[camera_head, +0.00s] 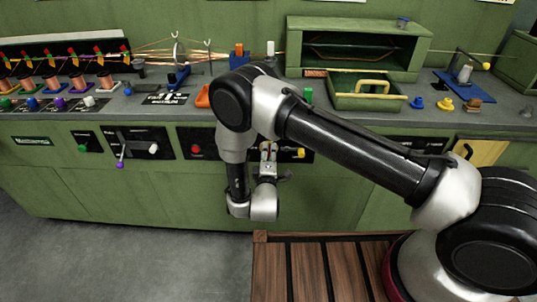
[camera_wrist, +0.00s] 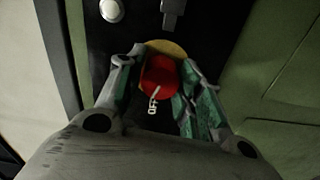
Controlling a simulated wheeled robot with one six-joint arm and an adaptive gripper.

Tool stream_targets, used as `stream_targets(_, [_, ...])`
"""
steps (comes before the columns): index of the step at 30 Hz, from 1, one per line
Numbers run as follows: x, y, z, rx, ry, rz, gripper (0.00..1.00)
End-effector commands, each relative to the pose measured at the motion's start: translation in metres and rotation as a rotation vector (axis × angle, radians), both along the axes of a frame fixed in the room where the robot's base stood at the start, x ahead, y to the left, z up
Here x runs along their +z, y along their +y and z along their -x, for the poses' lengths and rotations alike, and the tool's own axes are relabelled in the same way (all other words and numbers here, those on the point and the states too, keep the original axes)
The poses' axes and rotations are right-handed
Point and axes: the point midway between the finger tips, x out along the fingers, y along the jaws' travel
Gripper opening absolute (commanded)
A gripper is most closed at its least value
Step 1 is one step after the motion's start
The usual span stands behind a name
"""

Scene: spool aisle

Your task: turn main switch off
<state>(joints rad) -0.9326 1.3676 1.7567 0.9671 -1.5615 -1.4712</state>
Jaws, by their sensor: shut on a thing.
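A red rotary knob (camera_wrist: 160,75) on a round yellow plate (camera_wrist: 166,47) shows in the wrist view, set on a dark panel; I take it to be the main switch. My gripper (camera_wrist: 156,80) is shut on the red knob, one finger on each side. In the head view my gripper (camera_head: 268,158) is at the bench's front panel. The red knob is hidden there behind my arm.
A white round knob (camera_wrist: 112,10) and a grey lever (camera_wrist: 173,12) sit just above the switch in the wrist view. In the head view a yellow-ended handle (camera_head: 298,153) is close to my gripper's right. A wooden slatted platform (camera_head: 315,270) lies on the floor below.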

Motion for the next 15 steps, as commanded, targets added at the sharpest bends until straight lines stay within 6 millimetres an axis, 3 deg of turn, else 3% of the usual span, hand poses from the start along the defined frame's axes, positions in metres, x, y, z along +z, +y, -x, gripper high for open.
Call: stream_targets(15, [-0.0011, 0.0002, 0.0008, 0.002, 0.013, 0.290, 0.12])
